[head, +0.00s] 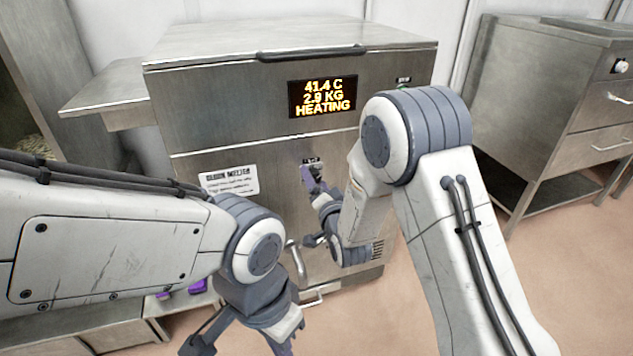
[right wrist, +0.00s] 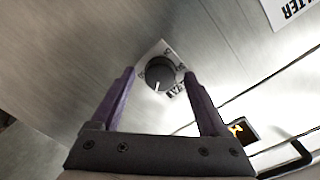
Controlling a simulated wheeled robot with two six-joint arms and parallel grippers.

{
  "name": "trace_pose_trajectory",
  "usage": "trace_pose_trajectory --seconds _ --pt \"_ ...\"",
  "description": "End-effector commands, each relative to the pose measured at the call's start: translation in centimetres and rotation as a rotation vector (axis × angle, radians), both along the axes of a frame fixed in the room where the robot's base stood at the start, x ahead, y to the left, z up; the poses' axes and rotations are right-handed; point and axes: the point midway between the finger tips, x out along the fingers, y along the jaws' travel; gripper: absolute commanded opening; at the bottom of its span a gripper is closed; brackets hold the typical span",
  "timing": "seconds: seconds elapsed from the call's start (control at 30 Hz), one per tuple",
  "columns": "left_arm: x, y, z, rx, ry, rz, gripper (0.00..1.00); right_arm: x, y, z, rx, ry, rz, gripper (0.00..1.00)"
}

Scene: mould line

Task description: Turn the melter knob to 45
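The melter (head: 220,130) is a steel cabinet in the head view. Its amber display (head: 323,96) reads 41.4 C, 2.9 KG, HEATING. The knob (right wrist: 160,74) is dark and round on a pale dial plate in the right wrist view. Its white mark points toward the bottom of that picture; the dial numbers are too small to read surely. My right gripper (right wrist: 158,78) is open, with a purple finger on each side of the knob; I see no contact. It hides the knob in the head view. My left gripper (head: 241,345) is open and empty, low in front.
A white label (head: 229,180) is on the melter front, left of the knob. A spout with a handle (head: 296,258) is below. A steel drawer cabinet (head: 560,110) stands at the right. Purple items (head: 190,288) lie low at the left. Bare floor shows at the right.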

Motion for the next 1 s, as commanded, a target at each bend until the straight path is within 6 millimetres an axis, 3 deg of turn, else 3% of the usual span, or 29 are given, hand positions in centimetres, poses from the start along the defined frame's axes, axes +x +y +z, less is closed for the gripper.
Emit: trace_pose_trajectory --seconds 0.23,0.7,1.0 --pt "0.0 0.0 0.4 0.0 0.0 0.0 0.0 -1.2 -0.3 0.1 -0.001 0.002 0.001 0.78" --pt "0.0 0.0 2.2 0.0 0.0 0.0 0.0 -9.1 -2.7 0.5 -0.001 0.005 0.001 0.78" --pt "0.0 0.0 2.4 0.0 0.0 0.0 0.0 -10.1 -3.0 0.5 0.0 0.0 0.0 0.78"
